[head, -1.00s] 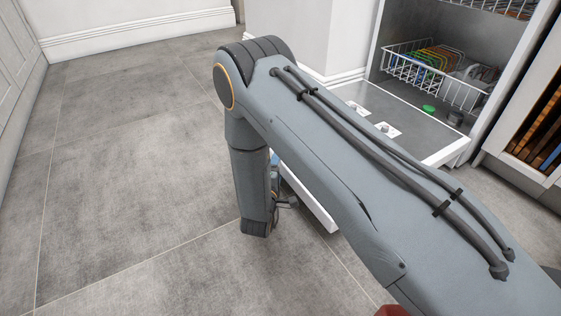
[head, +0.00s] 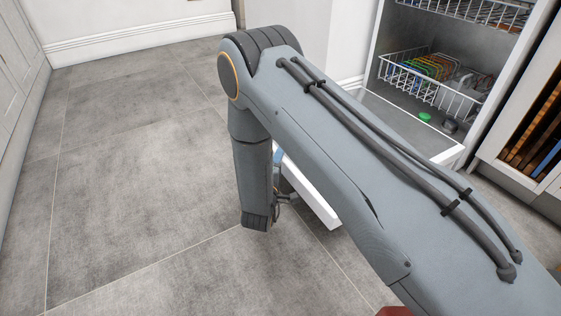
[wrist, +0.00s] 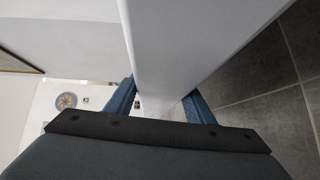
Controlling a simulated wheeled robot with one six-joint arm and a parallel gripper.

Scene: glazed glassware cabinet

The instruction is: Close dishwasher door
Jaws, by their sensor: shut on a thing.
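The dishwasher door (head: 310,192) is white and hangs open, folded down in front of the dishwasher (head: 430,65). Its grey inner face shows beyond my arm, which hides the middle of the door. In the wrist view the white door (wrist: 185,40) runs between the two blue fingers of my gripper (wrist: 160,100). The gripper is shut on the door near its outer edge. In the head view the gripper is mostly hidden behind my arm, with only a bit of blue showing beside the door edge.
The lower rack (head: 432,85) holds colourful plates, and an upper rack (head: 485,12) sits above it. A green item (head: 424,117) lies low in the dishwasher opening. A cabinet with dark slats (head: 540,120) stands right. Open tiled floor (head: 150,180) lies left.

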